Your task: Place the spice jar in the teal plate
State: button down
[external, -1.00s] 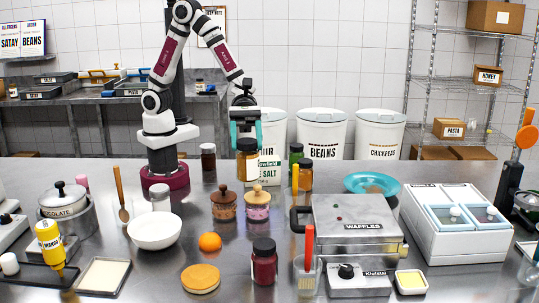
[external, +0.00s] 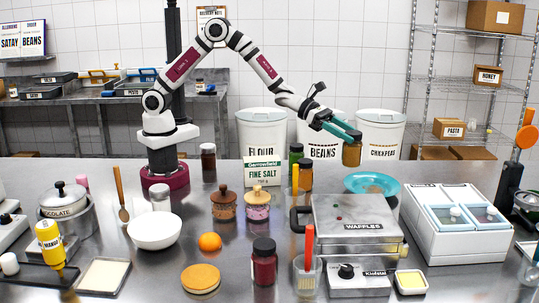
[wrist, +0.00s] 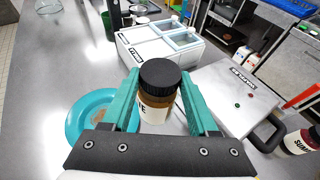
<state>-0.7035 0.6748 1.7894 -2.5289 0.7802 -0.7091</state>
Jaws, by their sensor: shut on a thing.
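The spice jar (external: 352,150), amber with a dark lid, is held in my gripper (external: 342,133), whose teal fingers are shut on it. In the wrist view the jar (wrist: 158,88) stands between the two fingers, its black lid toward the camera and a pale label on its side. The teal plate (external: 352,184) lies on the counter at the back right, with a brownish patch in its middle. The jar is in the air above the plate's left part in the external view. In the wrist view the plate (wrist: 72,130) shows to the left of the jar, partly hidden by my gripper.
The waffle maker (external: 350,212) stands in front of the plate, and a white unit with lidded bins (external: 455,240) stands to its right. A fine salt box (external: 262,172) is further left.

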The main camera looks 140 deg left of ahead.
jog(key=shift+s+a+f, duration=0.1)
jog(key=shift+a+f, duration=0.05)
jog(key=shift+f, duration=0.4)
jog(key=shift+a+f, duration=0.15)
jog(key=shift+f, duration=0.4)
jog(key=shift+s+a+f, duration=0.3)
jog(key=shift+a+f, duration=1.45)
jog(key=shift+a, duration=0.05)
jog(key=shift+s+a+f, duration=0.25)
jog(key=shift+a+f, duration=1.55)
jog(key=shift+s+a+f, duration=0.3)
jog(key=shift+a+f, duration=1.45)
jog(key=shift+a, duration=0.05)
jog(key=shift+f, duration=0.1)
jog(key=shift+c, duration=0.8)
grip_release()
